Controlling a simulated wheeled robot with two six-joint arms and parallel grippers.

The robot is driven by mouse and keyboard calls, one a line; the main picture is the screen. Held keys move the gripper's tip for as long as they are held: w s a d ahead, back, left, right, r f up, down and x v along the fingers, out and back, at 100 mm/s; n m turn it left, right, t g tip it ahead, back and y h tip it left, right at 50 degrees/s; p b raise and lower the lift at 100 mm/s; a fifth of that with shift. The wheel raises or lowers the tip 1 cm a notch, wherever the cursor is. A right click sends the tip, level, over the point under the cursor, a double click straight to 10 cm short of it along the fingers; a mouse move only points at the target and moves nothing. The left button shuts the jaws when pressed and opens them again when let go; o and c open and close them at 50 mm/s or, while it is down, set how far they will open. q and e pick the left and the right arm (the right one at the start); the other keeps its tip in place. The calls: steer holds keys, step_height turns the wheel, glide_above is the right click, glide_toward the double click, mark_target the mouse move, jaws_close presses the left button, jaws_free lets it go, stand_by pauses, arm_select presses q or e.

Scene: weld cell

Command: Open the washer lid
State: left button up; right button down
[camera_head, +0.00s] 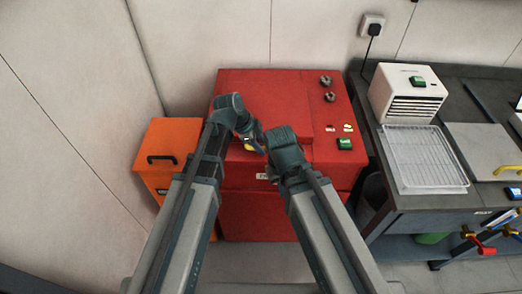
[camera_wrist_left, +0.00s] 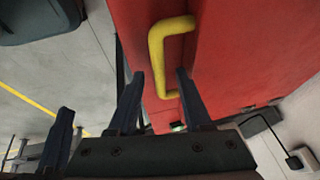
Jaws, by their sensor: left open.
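The red washer (camera_head: 255,215) stands against the back wall, and its lid (camera_head: 270,95) looks shut. A yellow handle (camera_wrist_left: 158,50) sticks out from the red surface in the left wrist view. A bit of yellow also shows beside my left gripper (camera_head: 250,140) in the head view. My left gripper is open, and its two fingers (camera_wrist_left: 160,85) point at the handle, one on each side of its lower part. I cannot tell whether the handle lies between them in depth. My right wrist (camera_head: 284,145) is over the washer's front, and its jaws are mostly hidden.
An orange cabinet (camera_head: 168,138) with a black handle stands left of the washer. A dark bench (camera_head: 410,203) at the right holds a white vented unit (camera_head: 408,92) and a clear tray (camera_head: 425,158).

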arm_select(q)
steer(key=shift+d+f, duration=0.1)
steer(key=shift+f, duration=0.1)
steer(key=shift+c, duration=0.2)
jaws_close()
stand_by(1.2)
